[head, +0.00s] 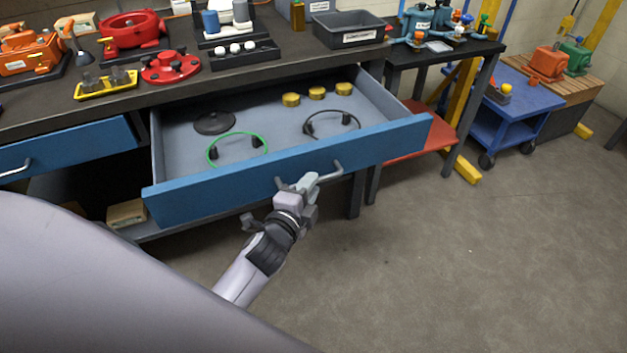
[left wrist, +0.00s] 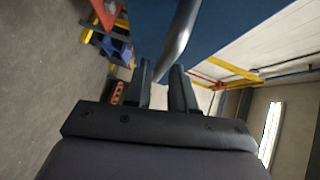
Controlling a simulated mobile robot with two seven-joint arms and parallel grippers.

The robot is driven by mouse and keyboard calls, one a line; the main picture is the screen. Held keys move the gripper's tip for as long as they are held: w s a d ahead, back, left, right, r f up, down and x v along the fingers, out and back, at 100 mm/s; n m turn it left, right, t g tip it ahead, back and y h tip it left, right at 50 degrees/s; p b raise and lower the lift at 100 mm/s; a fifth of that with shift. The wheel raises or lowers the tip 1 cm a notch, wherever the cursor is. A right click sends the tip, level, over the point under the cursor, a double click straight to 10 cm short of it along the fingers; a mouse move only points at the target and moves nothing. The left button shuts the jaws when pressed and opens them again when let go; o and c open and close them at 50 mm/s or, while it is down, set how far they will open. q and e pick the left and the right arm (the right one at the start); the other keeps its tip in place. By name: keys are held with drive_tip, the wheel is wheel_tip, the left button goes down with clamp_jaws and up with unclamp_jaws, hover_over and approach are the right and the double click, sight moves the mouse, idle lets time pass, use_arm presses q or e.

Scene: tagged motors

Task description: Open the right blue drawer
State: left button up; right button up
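The right blue drawer (head: 290,170) is pulled far out from under the dark workbench, and its grey inside shows. Its grey bar handle (head: 328,175) is on the front panel; it also shows in the left wrist view (left wrist: 181,30). My left gripper (head: 297,184) is at the left part of this handle, with its two fingers (left wrist: 162,80) on either side of the bar. The fingers look closed on it, and they partly hide the handle. My right gripper is in neither view.
The open drawer holds a black disc (head: 215,122), a green ring (head: 237,149), a dark ring (head: 331,124) and several brass discs (head: 316,93). A blue cart (head: 508,108) stands at right. The floor in front is clear.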

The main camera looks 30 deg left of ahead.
use_arm(q)
drive_tip(key=s, duration=0.4)
drive_tip(key=shift+s+d+r, duration=0.2)
drive_tip(key=shift+r, duration=0.1)
drive_tip(key=s+d+f+n+g+h+p, duration=0.1)
drive_tip(key=s+f+n+g, duration=0.2)
drive_tip(key=s+f+n, duration=0.2)
drive_tip(key=s+d+f+n+g+h+p, duration=0.2)
drive_tip(key=s+f+n, duration=0.3)
drive_tip(key=s+n, duration=0.3)
drive_tip(key=s+g, duration=0.1)
drive_tip(key=s, duration=0.2)
drive_tip(key=shift+s+d, duration=0.25)
drive_tip(key=shift+s, duration=0.15)
drive_tip(key=shift+a, duration=0.1)
